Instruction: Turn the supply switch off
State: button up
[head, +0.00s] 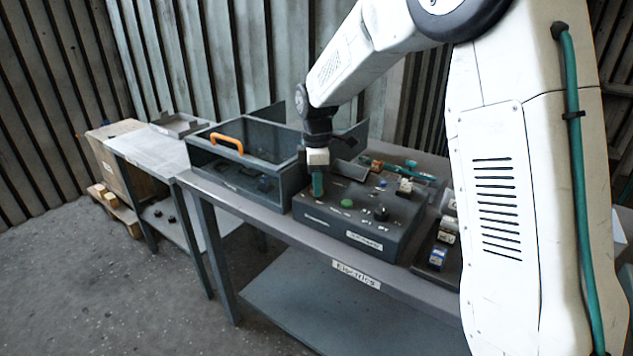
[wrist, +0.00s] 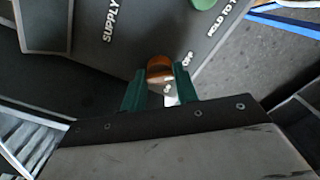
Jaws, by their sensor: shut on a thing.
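The control box (head: 375,230) stands on the bench, with buttons and knobs on its sloped top. My gripper (head: 318,194) reaches down to the left part of that top. In the wrist view, my gripper (wrist: 161,88) has its two green fingers on either side of an orange-brown handle, the supply switch (wrist: 159,64). The fingers are shut on it. A "SUPPLY" label (wrist: 111,22) is printed on the panel nearby, and an "OFF" mark (wrist: 188,58) shows just right of the handle. The switch is hidden by my gripper in the head view, and its exact setting is unclear.
A green button (head: 347,203) and a black knob (head: 381,214) sit right of my gripper. An open grey case with an orange handle (head: 227,141) is close on the left. Small parts in trays (head: 437,255) lie to the right. The floor in front is clear.

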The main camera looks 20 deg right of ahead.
jog(key=shift+n, duration=0.6)
jog(key=o, duration=1)
jog(key=shift+r, duration=0.1)
notch_tip(320, 180, up, 8)
jog(key=shift+f, duration=0.15)
